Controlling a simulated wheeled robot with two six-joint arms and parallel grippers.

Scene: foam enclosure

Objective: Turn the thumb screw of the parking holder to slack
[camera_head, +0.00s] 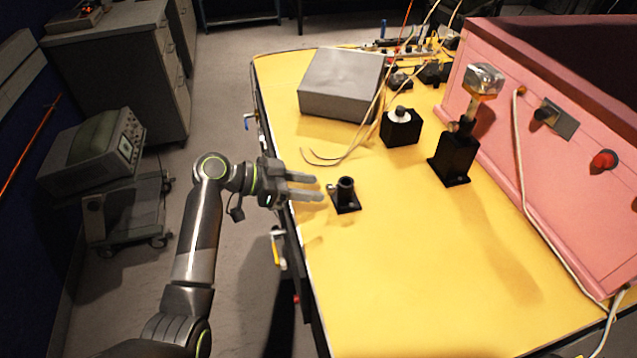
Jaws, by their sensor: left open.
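A small black holder (346,197), which looks like the parking holder, stands on the yellow table top. It has a square base and a short upright tube with a dark open top. A small knob (331,187) on the tube's left side looks like its thumb screw; its turn position cannot be read. My left gripper (320,187) reaches in from the left over the table edge. Its two grey fingers are open and point right at the knob, close to it; contact cannot be made out. My right gripper is not in view.
A grey metal box (341,84) and a black block with a white top (400,127) stand behind. A taller black post (455,155) carries a clear cube (483,80) beside the pink panel (575,150). Loose cables (345,157) lie nearby. The front table is clear.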

